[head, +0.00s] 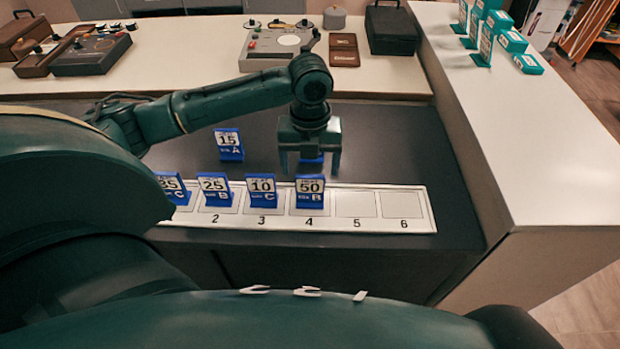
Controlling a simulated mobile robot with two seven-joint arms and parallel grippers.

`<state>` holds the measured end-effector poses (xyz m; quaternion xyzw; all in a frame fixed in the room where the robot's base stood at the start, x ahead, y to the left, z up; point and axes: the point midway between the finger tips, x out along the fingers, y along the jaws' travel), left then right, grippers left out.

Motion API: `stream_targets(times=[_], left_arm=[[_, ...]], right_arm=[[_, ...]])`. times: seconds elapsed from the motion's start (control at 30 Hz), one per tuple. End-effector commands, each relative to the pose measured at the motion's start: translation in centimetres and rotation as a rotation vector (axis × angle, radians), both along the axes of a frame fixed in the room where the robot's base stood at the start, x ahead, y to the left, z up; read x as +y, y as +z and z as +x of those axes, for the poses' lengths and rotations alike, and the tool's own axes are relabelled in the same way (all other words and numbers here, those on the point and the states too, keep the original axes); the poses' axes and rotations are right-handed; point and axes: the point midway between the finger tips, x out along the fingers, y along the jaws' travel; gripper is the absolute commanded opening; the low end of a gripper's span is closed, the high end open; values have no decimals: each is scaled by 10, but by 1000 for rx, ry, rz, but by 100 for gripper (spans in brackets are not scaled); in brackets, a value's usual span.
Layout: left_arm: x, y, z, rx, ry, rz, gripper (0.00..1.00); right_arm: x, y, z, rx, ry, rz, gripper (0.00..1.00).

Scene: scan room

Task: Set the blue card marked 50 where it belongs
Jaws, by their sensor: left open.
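The blue card marked 50 (310,190), with a B below the number, stands upright on slot 4 of the white numbered strip (428,213). My left gripper (309,170) points down just behind and above this card, with its fingers apart and nothing seen between them. A blue piece (313,159) shows behind the gripper, mostly hidden. Blue cards marked 25 (214,187) and 10 (262,187) stand on slots 2 and 3. Another blue card (172,186), apparently 35, stands at the left end, partly hidden by my arm. My right gripper is not in view.
Slots 5 (356,204) and 6 (402,205) are bare. A blue card marked 15 (229,142) stands on the dark table behind the strip. A raised white counter (520,130) bounds the right side. Devices and cases line the back counter.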

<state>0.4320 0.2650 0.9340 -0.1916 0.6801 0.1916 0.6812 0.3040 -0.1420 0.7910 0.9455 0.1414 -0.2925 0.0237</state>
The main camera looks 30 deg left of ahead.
Motion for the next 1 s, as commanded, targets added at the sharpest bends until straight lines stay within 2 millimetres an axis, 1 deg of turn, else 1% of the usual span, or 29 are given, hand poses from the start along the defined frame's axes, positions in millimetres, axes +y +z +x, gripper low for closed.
stream_targets(times=[0.03,0.1,0.2,0.3,0.47,1.0], left_arm=[[0,11,1,-4,0,0,78],[0,24,1,-3,0,-1,78],[0,37,1,-1,1,0,78],[0,45,0,-1,1,-1,78],[0,48,0,1,1,0,78],[0,48,0,1,1,0,78]], right_arm=[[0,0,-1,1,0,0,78],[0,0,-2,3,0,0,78],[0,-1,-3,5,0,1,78],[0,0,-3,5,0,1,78],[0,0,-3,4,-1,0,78],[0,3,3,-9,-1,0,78]])
